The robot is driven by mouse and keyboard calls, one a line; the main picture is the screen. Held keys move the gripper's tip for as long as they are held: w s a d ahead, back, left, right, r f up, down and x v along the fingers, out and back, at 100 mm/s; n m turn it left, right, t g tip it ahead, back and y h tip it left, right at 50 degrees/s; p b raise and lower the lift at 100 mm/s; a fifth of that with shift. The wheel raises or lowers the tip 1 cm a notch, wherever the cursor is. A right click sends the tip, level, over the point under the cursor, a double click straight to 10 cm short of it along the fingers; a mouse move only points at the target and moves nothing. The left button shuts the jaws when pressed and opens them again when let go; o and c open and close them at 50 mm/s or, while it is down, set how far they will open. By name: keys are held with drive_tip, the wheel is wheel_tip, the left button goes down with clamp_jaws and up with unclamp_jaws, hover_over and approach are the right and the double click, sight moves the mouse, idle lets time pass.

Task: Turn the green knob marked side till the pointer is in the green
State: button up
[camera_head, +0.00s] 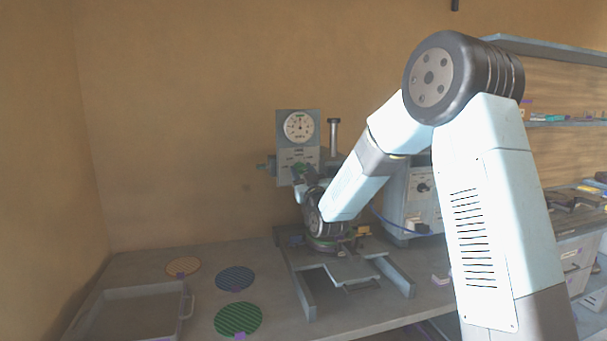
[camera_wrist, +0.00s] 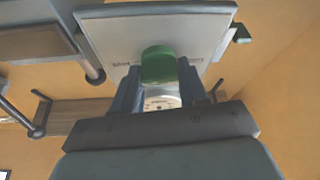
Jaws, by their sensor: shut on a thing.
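A grey upright panel (camera_head: 283,150) stands at the back of the press and bears a round white gauge (camera_head: 299,127). The gauge is partly visible between my fingers in the wrist view (camera_wrist: 161,103); its pointer and green zone are too small to read. A green knob (camera_wrist: 158,65) on the panel's front sits between the fingers of my gripper (camera_wrist: 158,84), which is shut on it. Another green knob (camera_wrist: 242,34) sticks out from the panel's side, apart from my gripper; it is at the panel's left in the head view (camera_head: 262,166). The knob markings are unreadable.
The press frame (camera_head: 307,298) stands on the bench. Orange (camera_head: 183,267), blue (camera_head: 235,279) and green (camera_head: 238,319) discs lie left of it, near a grey tray (camera_head: 187,304). A grey box (camera_head: 420,225) stands at right behind my arm, and a post (camera_head: 334,137) rises beside the panel.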

drive_tip(key=shift+f, duration=0.15)
idle(0.3)
drive_tip(key=o, duration=1.1)
drive_tip(key=shift+c, duration=0.2)
drive_tip(key=v, duration=1.3)
drive_tip(key=shift+s+f, duration=0.2)
drive_tip(key=shift+s, duration=0.1)
drive_tip(key=shift+d, duration=0.15)
